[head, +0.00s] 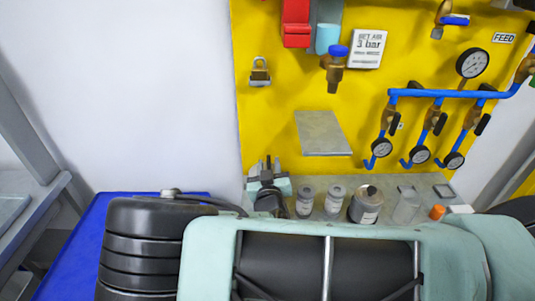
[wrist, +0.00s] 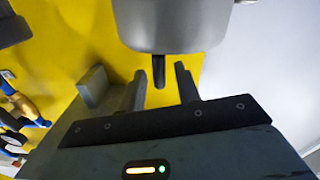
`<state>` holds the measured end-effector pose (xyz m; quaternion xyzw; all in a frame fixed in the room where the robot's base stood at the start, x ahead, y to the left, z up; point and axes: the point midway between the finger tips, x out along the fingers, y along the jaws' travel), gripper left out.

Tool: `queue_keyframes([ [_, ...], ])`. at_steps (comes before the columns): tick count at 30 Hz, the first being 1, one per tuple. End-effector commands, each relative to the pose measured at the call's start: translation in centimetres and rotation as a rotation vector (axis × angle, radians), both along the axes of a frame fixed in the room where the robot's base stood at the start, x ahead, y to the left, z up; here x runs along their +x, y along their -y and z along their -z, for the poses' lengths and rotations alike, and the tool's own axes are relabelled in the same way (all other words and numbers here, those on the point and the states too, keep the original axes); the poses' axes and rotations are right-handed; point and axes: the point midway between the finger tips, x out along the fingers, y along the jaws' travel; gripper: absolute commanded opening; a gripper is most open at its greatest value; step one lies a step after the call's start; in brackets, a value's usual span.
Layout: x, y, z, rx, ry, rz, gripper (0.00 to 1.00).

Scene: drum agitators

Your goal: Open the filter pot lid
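A smooth grey cylinder (wrist: 172,28), which looks like the filter pot, shows close up at the top of the wrist view. A short dark stem (wrist: 158,72) sticks out of it toward my gripper (wrist: 160,78). The two fingers stand apart on either side of the stem, with a gap visible on both sides. In the head view my gripper (head: 269,162) is at the left end of the bench against the yellow panel, fingers pointing up and away. I cannot make out the pot there; my gripper seems to cover it.
Labelled jars (head: 305,202) and a grey can (head: 366,206) stand on the bench (head: 440,184) right of my gripper. Blue pipes with gauges (head: 420,154) are at right.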

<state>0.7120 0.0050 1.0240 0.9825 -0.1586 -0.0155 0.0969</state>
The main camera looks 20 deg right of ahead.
Motion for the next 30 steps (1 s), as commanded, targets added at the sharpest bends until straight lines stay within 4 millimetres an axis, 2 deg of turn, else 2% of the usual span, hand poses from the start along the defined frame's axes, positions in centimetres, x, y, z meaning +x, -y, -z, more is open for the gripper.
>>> queue_keyframes([
  [6, 2.2, 0.7, -0.1, 0.000, 0.000, 0.000, 0.33],
  [17, 2.6, 0.8, 0.1, 0.000, -0.001, 0.000, 0.33],
  [21, 2.6, 0.8, 0.1, 0.000, -0.001, 0.000, 0.00],
  [30, 2.6, 0.8, 0.0, -0.012, -0.005, 0.001, 0.00],
])
